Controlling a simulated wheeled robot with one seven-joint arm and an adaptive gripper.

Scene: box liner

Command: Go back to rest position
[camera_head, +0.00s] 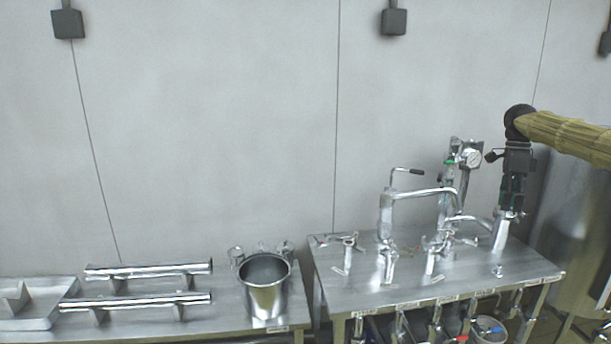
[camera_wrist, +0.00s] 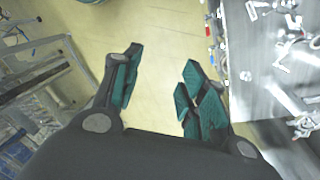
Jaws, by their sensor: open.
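My gripper (camera_head: 513,198) hangs pointing down at the right in the head view, at the end of my yellow-sleeved arm. In the picture it overlaps the top of a slanted metal part (camera_head: 502,232) at the right of the fittings table; I cannot tell the depth between them. The wrist view shows the gripper (camera_wrist: 160,78) open, its teal finger pads apart. Only yellowish floor (camera_wrist: 160,40) shows between the fingers, so it holds nothing.
The steel table (camera_head: 345,290) carries valves, pipes and a pressure gauge (camera_head: 471,158). A lower left table holds a steel pot (camera_head: 266,300), pipe handles (camera_head: 150,270) and a tray (camera_head: 45,318). In the wrist view, a table edge (camera_wrist: 245,100) is at right and metal racks (camera_wrist: 40,75) at left.

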